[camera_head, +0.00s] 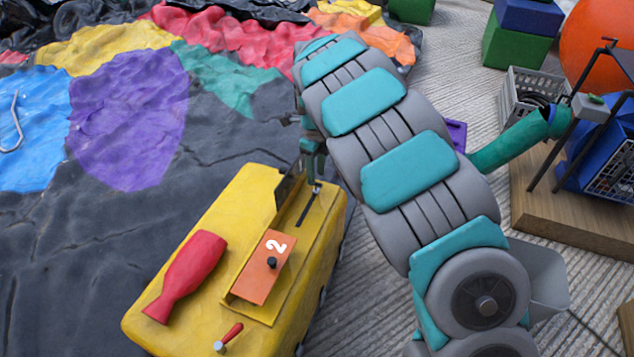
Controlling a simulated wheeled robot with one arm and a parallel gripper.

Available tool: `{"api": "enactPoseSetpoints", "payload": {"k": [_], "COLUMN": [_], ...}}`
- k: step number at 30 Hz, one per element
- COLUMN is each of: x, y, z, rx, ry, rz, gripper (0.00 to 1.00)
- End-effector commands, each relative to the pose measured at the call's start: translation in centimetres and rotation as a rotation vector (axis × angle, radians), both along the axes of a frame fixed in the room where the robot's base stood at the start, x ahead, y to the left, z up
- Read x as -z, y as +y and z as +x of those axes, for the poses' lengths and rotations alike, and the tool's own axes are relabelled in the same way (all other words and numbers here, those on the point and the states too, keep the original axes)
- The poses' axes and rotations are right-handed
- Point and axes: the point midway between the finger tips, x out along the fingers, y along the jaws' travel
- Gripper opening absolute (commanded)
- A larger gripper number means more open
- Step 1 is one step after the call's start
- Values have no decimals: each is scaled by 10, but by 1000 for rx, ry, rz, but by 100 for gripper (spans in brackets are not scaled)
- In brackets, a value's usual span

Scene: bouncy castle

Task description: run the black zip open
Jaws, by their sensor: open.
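My gripper (314,178) points down over the far end of a yellow box (190,270) and is open. Its fingertips are small in the picture and partly hidden by my arm. Just below them, a short dark strip (304,213) runs along the yellow box's top; it may be the black zip, but I cannot tell for sure. I cannot make out a zip pull or whether the fingers touch anything.
A red bottle-shaped thing (186,277) and a red-handled lever (230,336) are on the yellow box. Black sheeting (60,250) with coloured patches spreads left. A grey crate (525,100), a wooden platform (560,208) and green and blue blocks (515,45) stand right.

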Motion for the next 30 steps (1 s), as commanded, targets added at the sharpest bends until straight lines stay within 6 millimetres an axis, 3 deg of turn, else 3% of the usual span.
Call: {"api": "enactPoseSetpoints", "payload": {"k": [7, 17, 28, 30], "x": [36, 44, 44, 44], "y": [0, 0, 0, 0], "z": [0, 1, 1, 1], "rx": [0, -1, -1, -1], "ry": [1, -4, -3, -3], "rz": [2, 1, 2, 2], "gripper": [42, 42, 2, 0]}}
